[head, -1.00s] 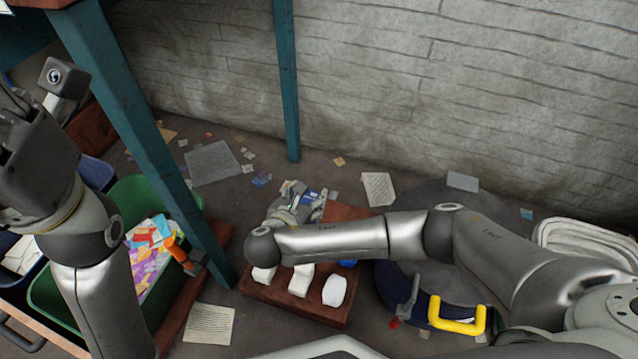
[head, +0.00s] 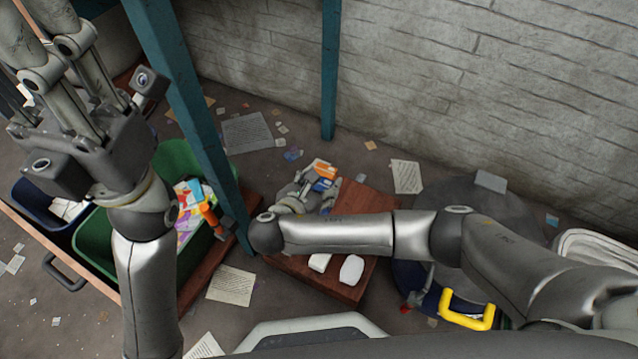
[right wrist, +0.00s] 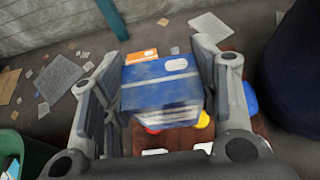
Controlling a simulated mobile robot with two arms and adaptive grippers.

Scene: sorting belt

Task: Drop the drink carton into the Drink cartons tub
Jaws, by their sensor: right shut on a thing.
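My right gripper (head: 318,187) is shut on a carton, blue with a white label and an orange part (head: 325,178). In the right wrist view the carton (right wrist: 162,88) sits between the two grey finger pads (right wrist: 160,95). It is held above a low brown wooden board (head: 350,200). My left gripper (head: 55,75) is at the upper left with its fingers pointing up; its fingertips are partly cut off. A green tub (head: 105,245) with colourful flat pieces and a dark blue tub (head: 35,200) with white paper stand at the left. No tub label is readable.
White pieces (head: 351,270) lie on the board under my right forearm. A teal post (head: 185,85) rises beside the green tub, between it and my right gripper. A second teal post (head: 330,70) stands farther back. A yellow handle (head: 467,312) is at lower right. Paper scraps litter the floor.

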